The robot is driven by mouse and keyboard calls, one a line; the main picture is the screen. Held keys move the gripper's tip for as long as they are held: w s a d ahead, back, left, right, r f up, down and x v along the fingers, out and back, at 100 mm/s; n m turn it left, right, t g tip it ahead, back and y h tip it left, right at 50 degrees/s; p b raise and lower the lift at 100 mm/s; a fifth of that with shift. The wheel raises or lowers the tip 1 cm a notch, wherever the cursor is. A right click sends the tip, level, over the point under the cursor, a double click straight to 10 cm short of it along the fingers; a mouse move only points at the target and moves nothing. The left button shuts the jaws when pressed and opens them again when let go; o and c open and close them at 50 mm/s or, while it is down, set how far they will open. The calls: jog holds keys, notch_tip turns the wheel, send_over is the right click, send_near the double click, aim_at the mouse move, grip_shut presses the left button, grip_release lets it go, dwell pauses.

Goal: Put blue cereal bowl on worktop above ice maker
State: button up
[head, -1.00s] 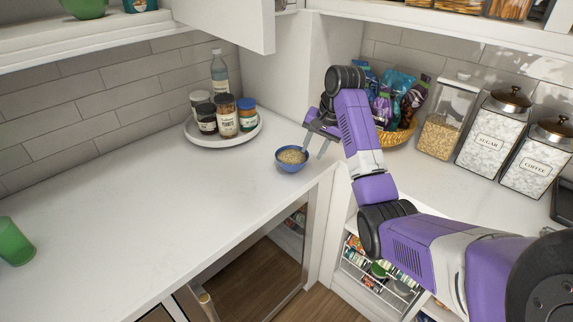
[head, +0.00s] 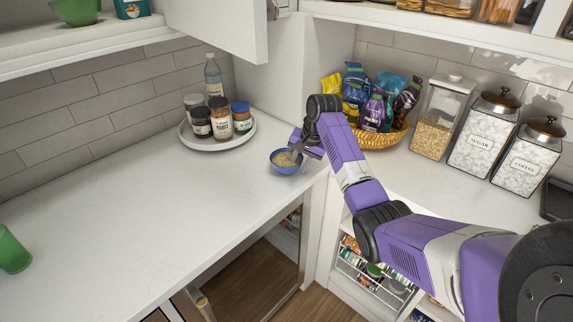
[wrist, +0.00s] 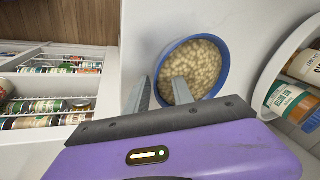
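The blue cereal bowl (head: 285,170), filled with pale cereal, sits upright on the white worktop (head: 150,215) near the inner corner. My gripper (head: 298,150) is at the bowl's right rim in the head view. In the wrist view, the two fingers of my gripper (wrist: 160,82) are apart. One finger reaches over the inside of the bowl (wrist: 223,72) and the other is outside it, with the rim between them. I cannot tell whether either finger touches it. A framed, glass-fronted appliance (head: 255,275) is under the worktop; I cannot tell if it is the ice maker.
A round white tray (head: 188,141) with jars and a bottle stands behind the bowl. A basket of snack bags (head: 392,138), a cereal canister (head: 434,125) and sugar and coffee canisters (head: 483,140) stand right. A green cup (head: 12,252) is far left. The left worktop is mostly clear.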

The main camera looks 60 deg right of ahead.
grip_shut()
jog(key=shift+s+f, duration=0.2)
jog(key=shift+f, duration=0.05)
dwell(0.9)
